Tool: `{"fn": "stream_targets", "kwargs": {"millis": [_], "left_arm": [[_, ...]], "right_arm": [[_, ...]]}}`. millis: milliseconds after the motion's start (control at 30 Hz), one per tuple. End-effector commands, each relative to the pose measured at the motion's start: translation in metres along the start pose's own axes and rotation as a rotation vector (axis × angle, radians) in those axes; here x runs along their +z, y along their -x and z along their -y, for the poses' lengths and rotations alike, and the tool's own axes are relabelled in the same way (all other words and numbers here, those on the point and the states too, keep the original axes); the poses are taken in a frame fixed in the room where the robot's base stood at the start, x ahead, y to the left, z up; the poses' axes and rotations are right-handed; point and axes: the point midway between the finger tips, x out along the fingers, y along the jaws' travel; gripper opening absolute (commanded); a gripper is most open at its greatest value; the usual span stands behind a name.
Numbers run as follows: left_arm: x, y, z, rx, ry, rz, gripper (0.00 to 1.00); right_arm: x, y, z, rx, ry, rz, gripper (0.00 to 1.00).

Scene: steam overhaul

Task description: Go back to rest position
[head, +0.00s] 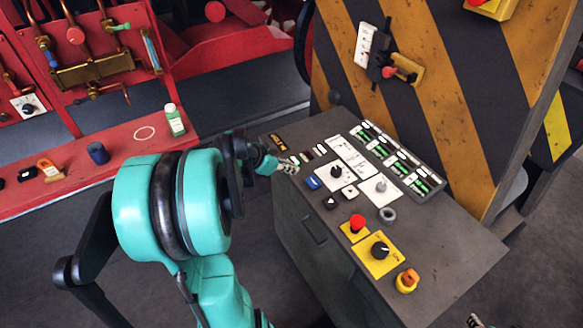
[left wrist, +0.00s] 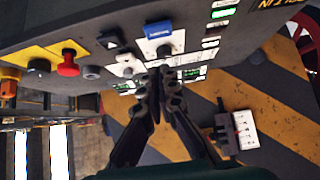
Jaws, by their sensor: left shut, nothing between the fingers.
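My left gripper (head: 287,166) reaches in from the left over the near-left edge of the grey control console (head: 450,255). In the left wrist view my left gripper (left wrist: 160,74) has its fingers together with nothing between them, in front of the console's buttons. I cannot tell whether the fingertips touch the panel. A small ridged tip at the bottom right of the head view looks like my right gripper (head: 474,321); the rest of it is out of frame.
A red bench (head: 60,190) with a green bottle (head: 174,120) is at left. Dark floor lies between.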

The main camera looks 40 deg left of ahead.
Motion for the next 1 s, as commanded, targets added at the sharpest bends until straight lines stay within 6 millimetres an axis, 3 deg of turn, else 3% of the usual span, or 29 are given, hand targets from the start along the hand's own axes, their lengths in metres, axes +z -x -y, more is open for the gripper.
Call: {"fn": "stream_targets", "kwargs": {"millis": [367, 467, 567, 700, 900, 1000], "left_arm": [[0.0, 0.0, -0.001, 0.0, 0.0, 0.001, 0.0], [-0.004, -0.003, -0.011, 0.005, 0.01, 0.016, 0.0], [-0.011, -0.009, -0.041, 0.01, 0.04, 0.064, 0.0], [-0.018, -0.015, -0.108, -0.007, 0.103, 0.16, 0.0], [-0.006, -0.009, -0.195, -0.093, 0.173, 0.237, 0.0], [0.003, -0.003, -0.225, -0.137, 0.195, 0.234, 0.0]], "right_arm": [[0.0, 0.0, 0.0, 0.0, 0.0, 0.0, 0.4], [0.001, -0.002, 0.0, 0.0, 0.0, 0.0, 0.4], [0.004, -0.006, 0.0, 0.0, 0.0, 0.0, 0.4], [0.01, -0.014, 0.0, 0.0, 0.0, 0.0, 0.4], [0.018, -0.026, 0.0, 0.0, 0.0, 0.0, 0.4], [0.022, -0.03, 0.0, 0.0, 0.0, 0.0, 0.4]]}}
